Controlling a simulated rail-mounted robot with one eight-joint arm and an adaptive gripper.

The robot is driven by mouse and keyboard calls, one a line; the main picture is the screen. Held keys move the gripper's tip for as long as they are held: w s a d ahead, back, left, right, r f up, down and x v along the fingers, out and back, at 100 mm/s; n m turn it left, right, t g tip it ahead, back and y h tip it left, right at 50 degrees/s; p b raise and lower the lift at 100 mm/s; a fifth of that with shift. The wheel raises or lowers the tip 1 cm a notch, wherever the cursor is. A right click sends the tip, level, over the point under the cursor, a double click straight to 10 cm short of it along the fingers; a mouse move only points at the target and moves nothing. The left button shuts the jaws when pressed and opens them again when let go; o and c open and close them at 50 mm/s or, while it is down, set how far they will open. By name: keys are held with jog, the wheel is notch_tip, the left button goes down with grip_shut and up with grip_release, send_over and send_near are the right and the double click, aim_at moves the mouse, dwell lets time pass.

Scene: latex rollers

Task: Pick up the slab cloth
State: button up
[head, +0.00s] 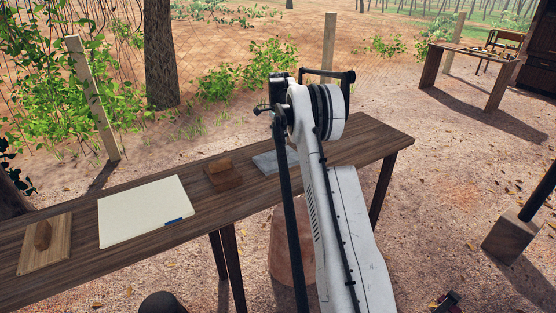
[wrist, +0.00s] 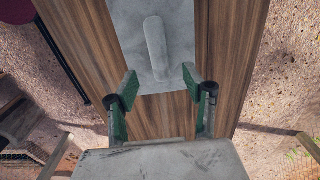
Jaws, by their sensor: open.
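A grey roll that looks like the slab cloth (wrist: 157,48) lies lengthwise on a flat grey slab (wrist: 186,30) in the wrist view. My gripper (wrist: 160,84) is open and empty, with its green-padded fingers spread. In the picture, the fingertips sit just below the near end of the roll, one to each side of its line. I cannot tell how high they are above the table. In the head view the grey slab (head: 268,163) shows beside my arm, which hides the gripper and most of the slab.
The long dark wooden table (head: 358,147) also holds a brown block (head: 223,175), a cream board (head: 140,212) with a blue item (head: 174,221), and a light wooden board (head: 60,228) with a brown piece. Another table (head: 478,52) stands far back right.

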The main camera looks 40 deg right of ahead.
aim_at(278, 152)
jog(key=shift+a+f+p, duration=0.15)
jog(key=shift+f+p, duration=0.1)
jog(key=shift+f, duration=1.65)
jog(key=shift+a+f+p, duration=0.15)
jog(key=shift+f+p, duration=0.1)
jog(key=shift+f, duration=1.65)
grip_shut()
